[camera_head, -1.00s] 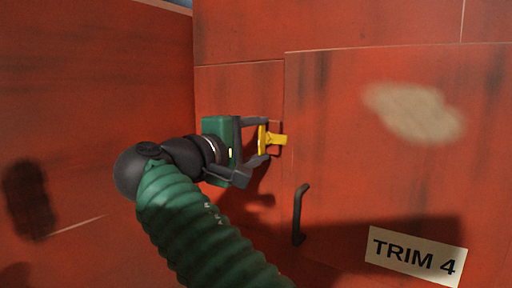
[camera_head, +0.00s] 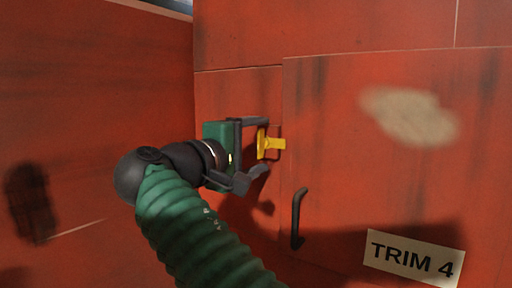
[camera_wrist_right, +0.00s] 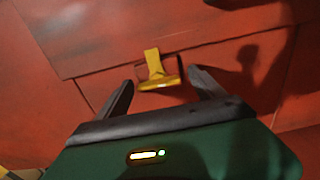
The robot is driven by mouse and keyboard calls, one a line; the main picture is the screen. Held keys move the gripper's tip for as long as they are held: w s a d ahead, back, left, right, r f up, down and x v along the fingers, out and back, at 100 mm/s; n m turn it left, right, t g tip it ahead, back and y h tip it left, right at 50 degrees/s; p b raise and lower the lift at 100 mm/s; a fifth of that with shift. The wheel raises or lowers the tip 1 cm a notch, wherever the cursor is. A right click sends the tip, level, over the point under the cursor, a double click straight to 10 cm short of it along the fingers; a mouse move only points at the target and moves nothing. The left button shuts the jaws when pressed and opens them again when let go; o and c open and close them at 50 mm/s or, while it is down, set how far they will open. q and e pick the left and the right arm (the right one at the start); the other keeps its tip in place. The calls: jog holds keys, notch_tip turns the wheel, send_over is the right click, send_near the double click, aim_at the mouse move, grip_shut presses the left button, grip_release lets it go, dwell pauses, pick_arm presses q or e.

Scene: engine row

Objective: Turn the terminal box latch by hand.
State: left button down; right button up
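The yellow terminal box latch (camera_head: 273,144) sits at the left edge of the red door (camera_head: 400,190). Its tab reaches right across the door seam and its crossbar stands upright in the picture. My right gripper (camera_head: 266,146), with a green body and dark fingers, comes from the left, one finger above the latch and one below. In the right wrist view the latch (camera_wrist_right: 155,68) lies ahead of and between the spread fingertips of the gripper (camera_wrist_right: 161,78), with gaps on both sides. The gripper is open and holds nothing. My left gripper is not in view.
A dark door handle (camera_head: 298,218) stands below and right of the latch. A white "TRIM 4" label (camera_head: 413,258) is at the lower right. A red wall (camera_head: 90,120) stands on the left. The door front has a pale worn patch (camera_head: 410,115).

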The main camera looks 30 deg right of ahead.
jog(key=p+v, duration=0.1)
jog(key=v, duration=1.6)
jog(key=shift+d+f, duration=0.1)
